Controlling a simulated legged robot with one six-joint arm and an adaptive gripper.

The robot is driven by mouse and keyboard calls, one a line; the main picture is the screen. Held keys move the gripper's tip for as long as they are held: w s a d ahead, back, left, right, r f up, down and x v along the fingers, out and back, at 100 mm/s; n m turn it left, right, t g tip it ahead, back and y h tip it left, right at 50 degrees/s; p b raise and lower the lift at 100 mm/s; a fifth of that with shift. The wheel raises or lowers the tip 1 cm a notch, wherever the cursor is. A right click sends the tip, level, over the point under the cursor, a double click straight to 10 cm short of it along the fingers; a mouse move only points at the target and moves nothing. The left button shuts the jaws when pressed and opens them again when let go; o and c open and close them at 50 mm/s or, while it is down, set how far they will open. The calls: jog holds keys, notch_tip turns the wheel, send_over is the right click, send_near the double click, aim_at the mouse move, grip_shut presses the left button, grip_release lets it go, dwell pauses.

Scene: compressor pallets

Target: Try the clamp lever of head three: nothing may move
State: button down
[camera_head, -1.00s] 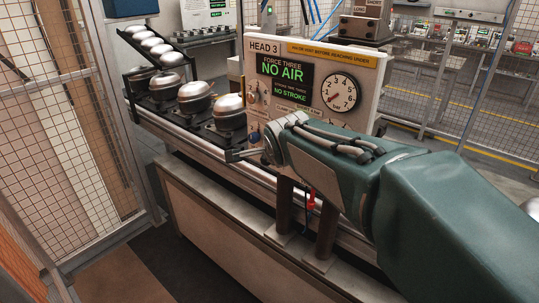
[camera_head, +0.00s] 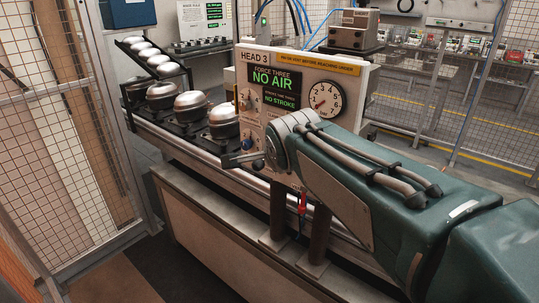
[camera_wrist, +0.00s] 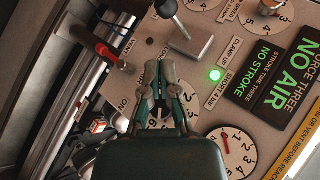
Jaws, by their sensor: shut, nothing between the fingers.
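The HEAD 3 panel (camera_head: 296,65) stands upright in the head view. Its display (camera_head: 276,78) reads NO AIR and NO STROKE. In the wrist view, a metal lever with a dark ball knob (camera_wrist: 168,8) rises from a grey block (camera_wrist: 190,38) near the CLAMP UP label; I take it as the clamp lever. A green lamp (camera_wrist: 216,75) is lit beside that label. My gripper (camera_wrist: 162,66) is shut and empty, in front of the panel just below the block in the picture. Contact with the block cannot be told. In the head view my arm hides much of the lower panel.
A red handle (camera_wrist: 92,41) sticks out beside the VENT and ON labels. A round gauge (camera_head: 325,98) and knobs are on the panel. Rounded metal compressor shells (camera_head: 222,112) line the rail to the left. Mesh fencing (camera_head: 60,130) stands at left and behind.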

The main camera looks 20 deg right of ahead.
jog(key=shift+s+a+r, duration=0.2)
jog(key=shift+s+r, duration=0.15)
jog(key=shift+s, duration=0.45)
jog(key=shift+s+a+r, duration=0.15)
jog(key=shift+s+r, duration=0.15)
jog(key=shift+s, duration=0.5)
jog(key=shift+s+a+r, duration=0.2)
jog(key=shift+s+r, duration=0.15)
jog(key=shift+s, duration=0.45)
jog(key=shift+a, duration=0.1)
jog(key=s+d+f+n+g, duration=0.1)
jog(key=s+f+n+g, duration=0.3)
jog(key=s+f+n, duration=0.9)
jog(key=s+n, duration=0.3)
jog(key=n, duration=0.1)
jog(key=shift+s+d+y, duration=0.35)
jog(key=shift+d+y, duration=0.05)
